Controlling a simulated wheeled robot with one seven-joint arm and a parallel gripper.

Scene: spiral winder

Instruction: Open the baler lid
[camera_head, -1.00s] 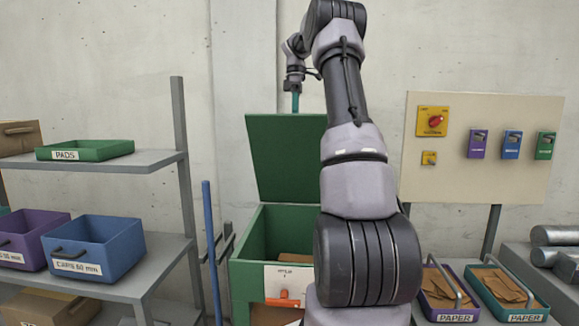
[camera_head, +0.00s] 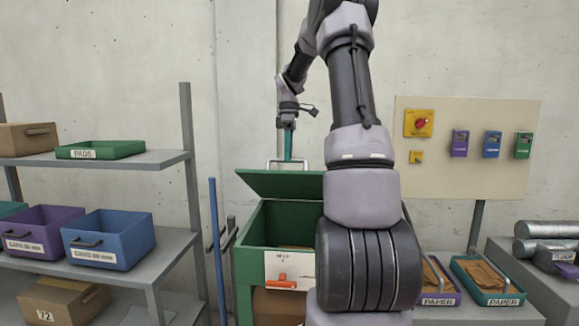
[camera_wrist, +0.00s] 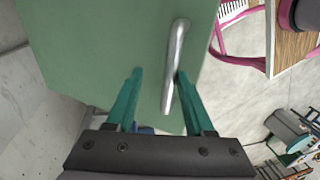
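The green baler (camera_head: 243,232) stands in the middle, its top opening partly visible. Its green lid (camera_head: 272,184) is hinged at the back and partly open, tilted forward above the opening with its underside toward the head camera. A metal handle (camera_head: 267,163) sticks up past the lid's free edge. My gripper (camera_head: 288,158) is at the handle, its teal fingers pointing down. In the wrist view my gripper (camera_wrist: 163,72) has its fingers apart. The handle (camera_wrist: 174,62) lies between them, near the right finger, not clamped. My arm hides the baler's right side.
Shelves with a green pads tray (camera_head: 100,149), a purple bin (camera_head: 42,229) and a blue bin (camera_head: 108,240) stand left. A blue pole (camera_head: 216,240) rises beside the baler. A control panel (camera_head: 470,170) and paper trays (camera_head: 487,281) are on the right.

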